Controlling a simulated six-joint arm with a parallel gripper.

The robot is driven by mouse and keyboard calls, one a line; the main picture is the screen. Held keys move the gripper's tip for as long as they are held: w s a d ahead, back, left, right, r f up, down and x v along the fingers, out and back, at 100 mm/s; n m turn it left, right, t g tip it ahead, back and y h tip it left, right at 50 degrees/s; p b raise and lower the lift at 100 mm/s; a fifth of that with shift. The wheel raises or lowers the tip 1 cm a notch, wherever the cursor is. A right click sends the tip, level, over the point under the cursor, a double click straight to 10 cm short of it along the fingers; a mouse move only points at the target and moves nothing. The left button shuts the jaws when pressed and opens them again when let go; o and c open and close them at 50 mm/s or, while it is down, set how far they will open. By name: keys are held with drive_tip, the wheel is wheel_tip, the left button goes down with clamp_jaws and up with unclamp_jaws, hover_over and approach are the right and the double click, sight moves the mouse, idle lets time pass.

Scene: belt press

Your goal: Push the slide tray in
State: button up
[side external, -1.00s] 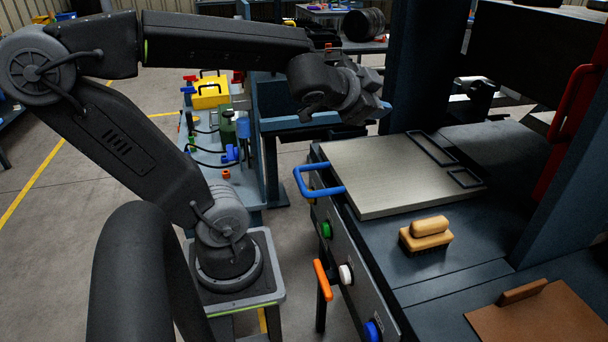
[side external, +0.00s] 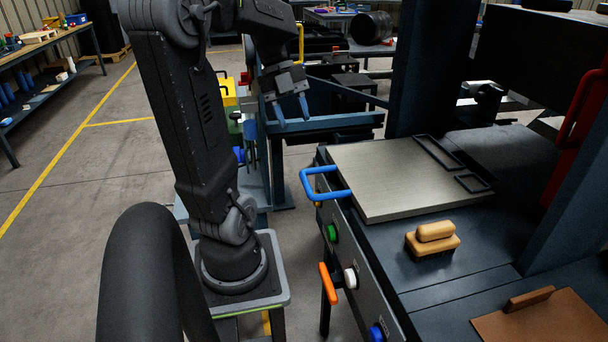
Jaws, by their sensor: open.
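The slide tray (side external: 400,180) is a flat pale metal plate on the dark press bed, with a blue U-shaped handle (side external: 322,194) on its left edge. The handle sticks out past the front edge of the bed. My gripper (side external: 291,117) is open and empty, pointing downward, up and to the left of the handle and apart from it. Both fingertips show.
A wooden brush (side external: 433,239) lies on the bed in front of the tray. A brown board (side external: 530,317) lies at lower right. An orange lever (side external: 328,282) and buttons are on the front panel. A blue press column (side external: 420,75) stands behind the tray.

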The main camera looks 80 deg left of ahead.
sight(305, 180)
drive_tip(key=shift+g, duration=0.3)
drive_tip(key=x, duration=0.9)
drive_tip(key=s+x, duration=0.1)
drive_tip(key=x, duration=0.3)
drive_tip(key=shift+d+f, duration=0.15)
drive_tip(key=shift+f, duration=0.2)
clamp_jaws()
